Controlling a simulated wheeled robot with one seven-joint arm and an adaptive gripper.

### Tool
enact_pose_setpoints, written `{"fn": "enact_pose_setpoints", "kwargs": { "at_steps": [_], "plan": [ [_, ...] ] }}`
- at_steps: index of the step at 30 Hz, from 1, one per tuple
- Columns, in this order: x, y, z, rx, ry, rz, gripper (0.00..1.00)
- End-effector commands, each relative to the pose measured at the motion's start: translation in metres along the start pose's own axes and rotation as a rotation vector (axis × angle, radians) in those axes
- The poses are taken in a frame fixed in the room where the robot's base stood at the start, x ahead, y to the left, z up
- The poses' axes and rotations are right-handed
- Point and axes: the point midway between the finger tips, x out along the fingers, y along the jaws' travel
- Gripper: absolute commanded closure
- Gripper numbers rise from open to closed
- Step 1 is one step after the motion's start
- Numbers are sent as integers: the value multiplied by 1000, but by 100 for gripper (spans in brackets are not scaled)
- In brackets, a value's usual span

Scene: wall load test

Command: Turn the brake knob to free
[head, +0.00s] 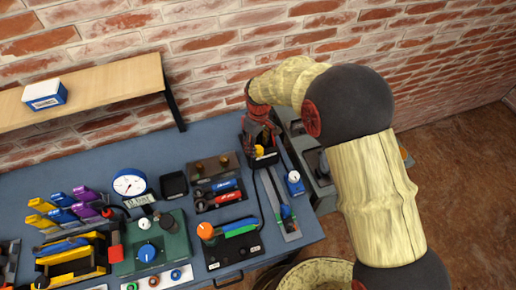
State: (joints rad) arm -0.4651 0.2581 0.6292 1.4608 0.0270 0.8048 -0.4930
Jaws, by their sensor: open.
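My gripper (259,140) points down at the back right of the blue workbench, close above a dark block (263,161) at the far end of a grey slide rail (276,203). A small yellow part (259,151) shows at its fingertips; I cannot tell whether they touch it. The gripper is open, and the fingers are small and dark in this view. No label for a brake knob is readable. Knobs in view are a blue one (285,212) on the rail, an orange one (206,230) on a black box and a blue one (147,251) on a green box.
A white dial gauge (129,182), a tray of tools (217,184) and several coloured clamps stand to the left. A small white-faced dial (294,177) is right of the rail. A wooden shelf (95,97) and brick wall lie behind. A round bin (318,272) stands in front.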

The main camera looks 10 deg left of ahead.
Motion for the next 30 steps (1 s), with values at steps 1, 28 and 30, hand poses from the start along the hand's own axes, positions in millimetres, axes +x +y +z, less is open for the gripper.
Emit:
{"fn": "enact_pose_setpoints", "kwargs": {
  "at_steps": [1, 28, 30],
  "plan": [
    [6, 0, 0, 0, 0, 0, 50],
    [19, 0, 0, 1, 1, 1, 75],
    [19, 0, 0, 1, 1, 0, 79]
  ]
}}
